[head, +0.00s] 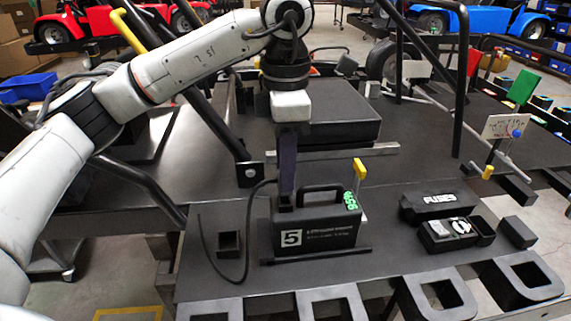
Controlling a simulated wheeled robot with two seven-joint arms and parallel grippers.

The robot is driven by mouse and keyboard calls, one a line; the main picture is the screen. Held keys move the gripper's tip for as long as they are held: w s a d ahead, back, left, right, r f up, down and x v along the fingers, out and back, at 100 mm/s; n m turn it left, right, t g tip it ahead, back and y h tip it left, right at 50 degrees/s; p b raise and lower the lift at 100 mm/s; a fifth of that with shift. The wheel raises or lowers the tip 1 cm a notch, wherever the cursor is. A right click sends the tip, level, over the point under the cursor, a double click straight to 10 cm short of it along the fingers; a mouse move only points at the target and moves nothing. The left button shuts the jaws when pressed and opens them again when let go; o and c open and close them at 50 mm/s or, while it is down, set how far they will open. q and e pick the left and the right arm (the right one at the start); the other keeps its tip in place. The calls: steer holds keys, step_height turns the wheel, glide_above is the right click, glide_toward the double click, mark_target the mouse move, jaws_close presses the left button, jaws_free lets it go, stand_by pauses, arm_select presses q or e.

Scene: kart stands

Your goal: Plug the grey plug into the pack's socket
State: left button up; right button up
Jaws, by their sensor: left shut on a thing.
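The pack (325,238) is a black case with a white "5" label, a top handle and green digits, standing upright on the front shelf. My left gripper (286,190) points straight down over the pack's left top end and is shut. A black cable (243,215) loops up from the shelf to its fingertips, so it holds the grey plug there; the plug itself is mostly hidden by the fingers. The socket is not clearly visible under the fingertips. I cannot tell whether plug and socket touch. My right gripper is not in view.
A yellow-topped post (360,172) stands just behind the pack's right end. A FUSES box (438,206) and an open black box (440,243) lie to the right. A small square holder (229,246) stands at left. A large dark block (335,115) is behind.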

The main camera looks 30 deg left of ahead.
arm_select(q)
steer(key=shift+f+b, duration=0.75)
steer(key=shift+f, duration=0.35)
steer(key=o, duration=1.1)
steer(key=shift+o, duration=0.2)
steer(key=shift+r, duration=0.1)
step_height(320, 180, up, 10)
steer(key=shift+f+p, duration=0.1)
steer(key=shift+p, duration=0.8)
steer(key=shift+r, duration=0.2)
